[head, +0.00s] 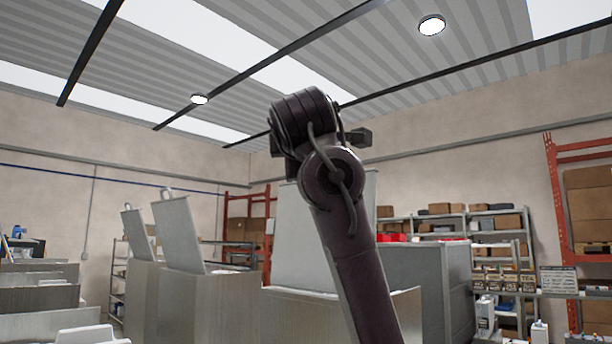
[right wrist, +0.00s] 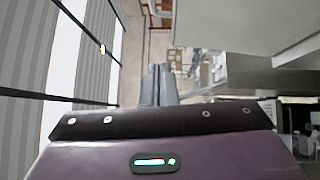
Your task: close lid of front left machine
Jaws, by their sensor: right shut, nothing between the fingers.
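The nearest machine (head: 405,307) is a grey metal box with its large flat lid (head: 292,245) standing open, partly hidden behind my right arm. Two more grey machines stand to its left, with raised, tilted lids: a nearer one (head: 178,234) and a farther one (head: 137,235). I cannot tell which is the front left machine. My right arm rises through the middle of the head view, its wrist above the nearest lid. In the right wrist view my right gripper (right wrist: 157,85) is shut and empty, with no visible contact. My left gripper is out of view.
A darker grey cabinet (head: 445,290) stands right of the nearest machine. Behind are shelves with boxes (head: 455,222) and orange racks (head: 575,225). Low grey boxes (head: 40,298) line the left. The space above the machines, around my arm, is open.

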